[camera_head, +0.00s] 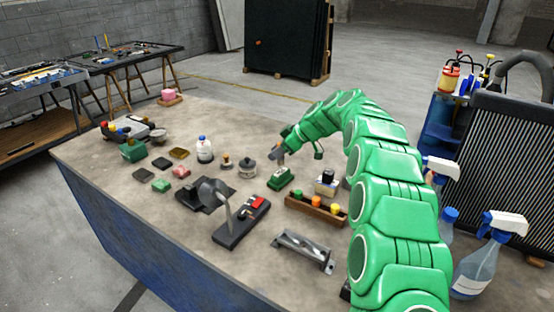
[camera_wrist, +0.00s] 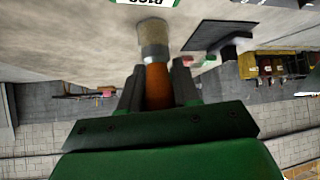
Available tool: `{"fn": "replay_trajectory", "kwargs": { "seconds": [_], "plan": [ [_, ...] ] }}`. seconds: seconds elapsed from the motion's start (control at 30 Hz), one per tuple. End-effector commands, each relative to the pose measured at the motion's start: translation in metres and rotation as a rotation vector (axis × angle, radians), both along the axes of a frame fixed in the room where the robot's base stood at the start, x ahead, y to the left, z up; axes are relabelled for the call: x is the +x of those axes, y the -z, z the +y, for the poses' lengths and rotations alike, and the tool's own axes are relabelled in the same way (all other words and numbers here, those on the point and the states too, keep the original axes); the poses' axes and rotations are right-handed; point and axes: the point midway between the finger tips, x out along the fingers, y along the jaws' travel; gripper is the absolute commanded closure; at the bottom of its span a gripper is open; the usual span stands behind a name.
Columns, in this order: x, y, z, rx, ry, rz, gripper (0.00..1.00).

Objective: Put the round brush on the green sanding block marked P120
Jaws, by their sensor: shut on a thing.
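My gripper (camera_wrist: 156,82) is shut on the round brush (camera_wrist: 153,42). The orange handle is between the fingers, and the pale bristle end points away from my gripper. A green block with a white label (camera_wrist: 143,3) shows at the top edge of the wrist view, just beyond the bristles; the label is upside down and cut off. In the head view, my gripper (camera_head: 279,153) is above and close to a green block (camera_head: 280,179) on the bench. The brush is hard to make out there. I cannot tell whether the bristles touch the block.
A wooden tray of coloured-topped pieces (camera_head: 315,208) and a white box with a black top (camera_head: 326,183) stand to the right. A grey round pot (camera_head: 248,167) is left. Bare bench lies behind.

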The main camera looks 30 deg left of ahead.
Motion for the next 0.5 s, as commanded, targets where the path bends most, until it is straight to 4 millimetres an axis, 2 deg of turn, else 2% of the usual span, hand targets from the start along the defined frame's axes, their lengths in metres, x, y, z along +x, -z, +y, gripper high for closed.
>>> {"fn": "replay_trajectory", "kwargs": {
  "seconds": [0.23,0.4,0.5],
  "plan": [
    [0.004,0.006,0.004,0.001,0.0,-0.003,0.99],
    [0.003,0.029,0.004,0.001,0.001,0.001,0.99],
    [0.003,0.035,0.003,0.001,-0.001,0.0,0.99]
  ]
}}
